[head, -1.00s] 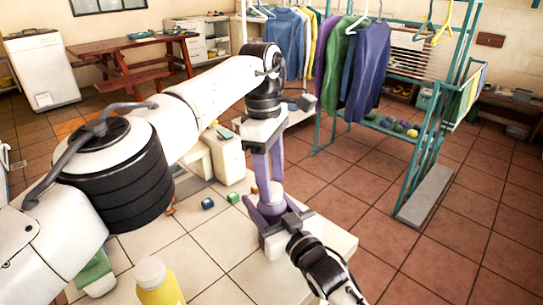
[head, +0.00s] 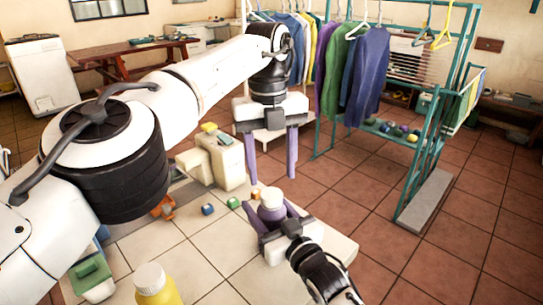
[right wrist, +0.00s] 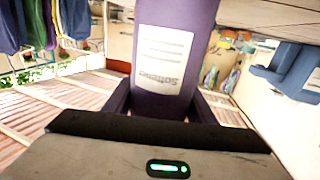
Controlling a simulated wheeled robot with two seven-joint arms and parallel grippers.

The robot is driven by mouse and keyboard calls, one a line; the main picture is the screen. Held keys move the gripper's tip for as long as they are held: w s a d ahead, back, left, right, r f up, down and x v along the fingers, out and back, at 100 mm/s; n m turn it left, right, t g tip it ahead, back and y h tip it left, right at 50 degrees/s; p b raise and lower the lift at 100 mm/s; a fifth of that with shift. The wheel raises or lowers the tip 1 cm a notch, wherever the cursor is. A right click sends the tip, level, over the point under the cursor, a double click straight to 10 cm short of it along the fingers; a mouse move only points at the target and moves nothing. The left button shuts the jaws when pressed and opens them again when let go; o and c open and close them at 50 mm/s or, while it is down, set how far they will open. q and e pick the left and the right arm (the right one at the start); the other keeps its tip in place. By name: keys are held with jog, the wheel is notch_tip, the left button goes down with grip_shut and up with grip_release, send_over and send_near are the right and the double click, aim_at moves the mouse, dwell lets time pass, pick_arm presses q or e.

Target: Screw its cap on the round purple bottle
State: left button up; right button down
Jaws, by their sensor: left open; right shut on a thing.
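The round purple bottle (head: 271,213) stands upright at the right part of the tiled counter, between the fingers of my right gripper (head: 272,222), which is shut on it.
A yellow bottle (head: 156,287) with a white top stands at the front. Bare tiles lie between.

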aim_at(272, 194)
pick_arm(q)
jog(key=n, duration=0.4)
jog(key=shift+r, duration=0.4)
jog(key=n, duration=0.4)
jog(key=shift+r+n, duration=0.3)
jog(key=shift+r, duration=0.05)
jog(key=n, duration=0.3)
jog(key=r+n, duration=0.1)
jog(key=n, duration=0.2)
jog(key=shift+s+n, duration=0.1)
jog(key=shift+n, duration=0.2)
jog(key=shift+f, duration=4.05)
jog(key=shift+c, duration=0.4)
